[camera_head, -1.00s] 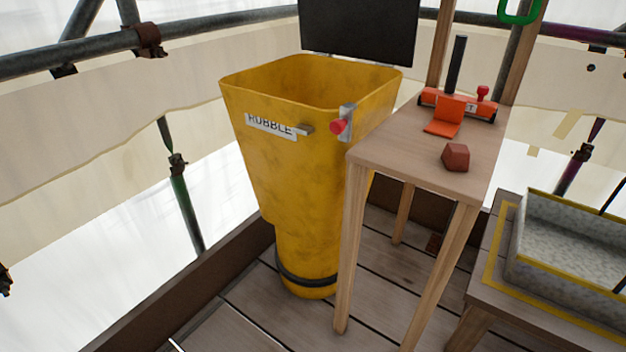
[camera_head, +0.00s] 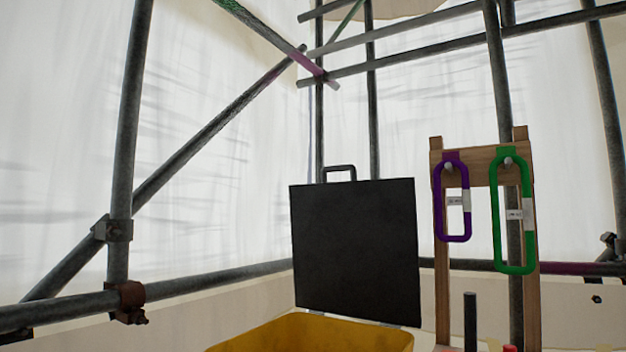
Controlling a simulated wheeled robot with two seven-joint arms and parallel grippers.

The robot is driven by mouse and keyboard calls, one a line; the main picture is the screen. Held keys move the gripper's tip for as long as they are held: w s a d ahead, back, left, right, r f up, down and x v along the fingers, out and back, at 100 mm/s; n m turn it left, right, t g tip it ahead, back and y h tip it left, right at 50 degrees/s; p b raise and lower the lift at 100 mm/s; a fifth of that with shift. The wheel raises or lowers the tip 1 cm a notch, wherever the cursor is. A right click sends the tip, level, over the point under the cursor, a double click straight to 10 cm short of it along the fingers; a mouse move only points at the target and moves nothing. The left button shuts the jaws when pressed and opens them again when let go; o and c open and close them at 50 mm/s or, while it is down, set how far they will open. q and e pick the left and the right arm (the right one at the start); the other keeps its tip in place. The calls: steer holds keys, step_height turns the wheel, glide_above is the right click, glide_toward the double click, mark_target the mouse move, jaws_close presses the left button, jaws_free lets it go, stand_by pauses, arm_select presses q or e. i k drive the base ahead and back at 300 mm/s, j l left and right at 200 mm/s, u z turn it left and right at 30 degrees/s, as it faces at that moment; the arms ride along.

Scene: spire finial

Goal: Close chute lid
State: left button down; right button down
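The black chute lid (camera_head: 356,250) stands open and upright at the back edge of the yellow rubble chute. A dark handle (camera_head: 339,171) is on the lid's top edge. Only the upper rim of the yellow chute (camera_head: 310,335) shows at the bottom of the head view; the rest of it is below the frame. Neither of my grippers is in view.
Right of the lid, a wooden rack (camera_head: 479,163) holds a purple carabiner (camera_head: 437,212) and a green carabiner (camera_head: 496,230). A black upright post (camera_head: 470,318) stands in front of it. Grey scaffold tubes (camera_head: 128,140) and pale sheeting surround the corner.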

mark_target(355, 248)
steer(key=i+j, duration=0.7)
steer(key=i, duration=0.25)
steer(key=i+j+u, duration=0.1)
steer(key=i+j, duration=0.25)
steer(key=i, duration=0.1)
